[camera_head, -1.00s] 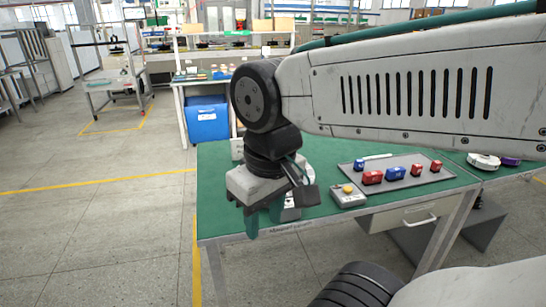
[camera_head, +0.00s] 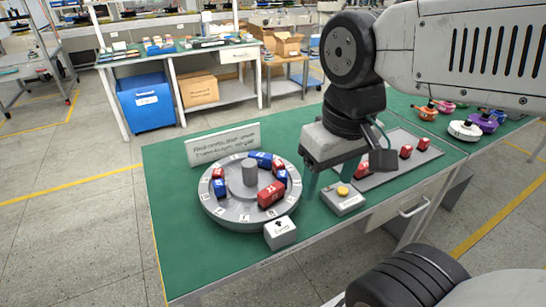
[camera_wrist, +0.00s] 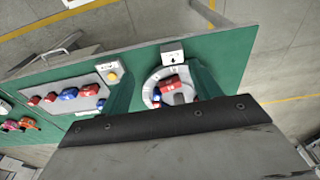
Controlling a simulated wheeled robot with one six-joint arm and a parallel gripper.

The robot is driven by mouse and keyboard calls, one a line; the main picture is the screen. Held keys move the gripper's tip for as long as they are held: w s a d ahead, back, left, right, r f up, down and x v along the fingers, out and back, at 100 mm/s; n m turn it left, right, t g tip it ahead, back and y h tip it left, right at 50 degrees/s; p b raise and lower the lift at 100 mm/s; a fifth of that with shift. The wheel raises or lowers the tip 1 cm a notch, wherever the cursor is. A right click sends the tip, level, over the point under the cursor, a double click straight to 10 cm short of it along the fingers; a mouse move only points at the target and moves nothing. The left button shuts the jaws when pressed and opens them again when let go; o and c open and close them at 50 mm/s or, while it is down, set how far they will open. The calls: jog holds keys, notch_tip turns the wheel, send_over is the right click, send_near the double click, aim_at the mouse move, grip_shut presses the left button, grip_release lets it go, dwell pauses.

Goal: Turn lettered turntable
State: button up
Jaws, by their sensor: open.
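The grey round turntable (camera_head: 212,211) lies on the green bench, with small lettered labels around its rim and a grey hub (camera_head: 249,172) in the middle. Several red and blue blocks stand on it, including a larger red block (camera_head: 271,194) near the front right. A grey box with an arrow label (camera_head: 280,233) stands at its front edge. My gripper (camera_head: 328,178) is open and empty, pointing down above the bench to the right of the turntable. In the wrist view the turntable (camera_wrist: 149,82) shows partly between my green fingers (camera_wrist: 162,90), partly covered by my gripper body.
A yellow button on a grey box (camera_head: 343,192) sits right of the turntable, close to my gripper. A grey tray (camera_head: 372,182) with red blocks lies behind my gripper. A sign (camera_head: 222,145) stands behind the turntable. The bench's left side is clear.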

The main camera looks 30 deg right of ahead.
jog(key=w, duration=1.2)
jog(key=n+g, duration=0.1)
jog(key=n, duration=0.1)
send_near(249, 162)
notch_tip(249, 162, down, 5)
jog(key=shift+f, duration=0.1)
notch_tip(249, 162, down, 7)
jog(key=shift+f, duration=0.25)
grip_shut()
